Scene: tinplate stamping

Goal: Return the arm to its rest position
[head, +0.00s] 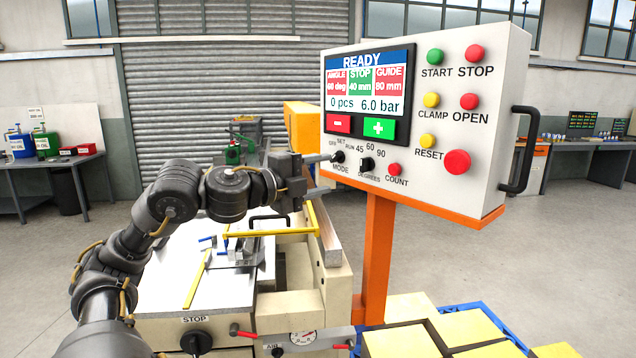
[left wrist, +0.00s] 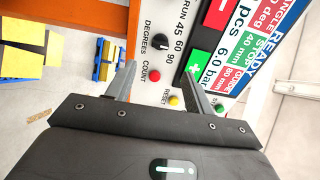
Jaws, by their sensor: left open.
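My left arm comes in from the left in the head view. Its gripper (head: 326,175) is level in front of the lower left of the control panel (head: 500,90), fingers pointing at the mode knob (head: 338,157). The gripper is open and empty. In the left wrist view its two fingers (left wrist: 159,72) stand apart, with the degrees knob (left wrist: 160,41) beyond them. I cannot tell whether a fingertip touches the panel. The panel screen (head: 368,90) reads READY, 0 pcs and 6.0 bar. My right gripper is in neither view.
The orange post (head: 376,250) holds up the panel. Below my arm is the machine's pale table (head: 170,290) with a yellow guard bar (head: 270,233). Yellow blocks (head: 400,342) stand at the lower right. Open floor lies on the right.

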